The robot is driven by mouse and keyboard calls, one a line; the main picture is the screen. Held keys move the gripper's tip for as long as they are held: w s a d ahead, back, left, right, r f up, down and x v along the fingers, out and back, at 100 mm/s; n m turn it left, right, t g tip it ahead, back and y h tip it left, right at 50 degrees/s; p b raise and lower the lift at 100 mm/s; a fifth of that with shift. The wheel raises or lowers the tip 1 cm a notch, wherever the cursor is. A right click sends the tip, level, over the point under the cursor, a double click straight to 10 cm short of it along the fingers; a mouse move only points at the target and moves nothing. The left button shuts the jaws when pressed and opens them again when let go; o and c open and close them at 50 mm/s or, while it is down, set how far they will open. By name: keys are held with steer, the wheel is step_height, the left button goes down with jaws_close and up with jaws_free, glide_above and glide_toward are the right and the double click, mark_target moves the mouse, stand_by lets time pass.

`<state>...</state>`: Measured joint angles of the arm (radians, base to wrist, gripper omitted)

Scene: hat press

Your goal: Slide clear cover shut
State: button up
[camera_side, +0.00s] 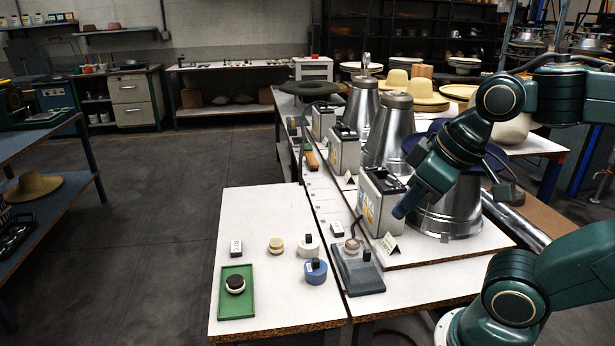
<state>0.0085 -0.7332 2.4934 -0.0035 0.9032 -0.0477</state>
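I cannot make out a clear cover for certain; its see-through material does not stand out in this view. A dark grey control box (362,283) sits at the front of the right-hand table, with a round knob (352,244) and a small black part on top. My gripper (401,211) points down and left, in front of the nearest silver cone press (447,214) and close to the nearest white machine box (376,203). Whether it touches the box cannot be told. Its fingers are too small to read, and no held object shows.
A green tray (237,307) holds a dark round piece. Small pads (276,245), a blue round piece (315,272) and a white block (236,248) lie nearby. A folded card (390,244) stands by the machine box.

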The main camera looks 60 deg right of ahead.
steer(key=n, duration=0.1)
steer(key=w+n, duration=0.1)
steer(key=shift+w+d+f+n+g, duration=0.1)
steer(key=shift+d+f+n+g, duration=0.2)
steer(key=shift+g, duration=0.1)
jaws_close()
steer(key=n+g+y, duration=0.3)
steer(key=n+g, duration=0.4)
steer(key=n, duration=1.7)
glide_above(369, 264)
step_height(369, 264, down, 12)
steer(key=shift+s+a, duration=0.25)
steer(key=shift+a, duration=0.05)
steer(key=x, duration=1)
steer(key=shift+w+d, duration=1.3)
steer(key=shift+d, duration=0.25)
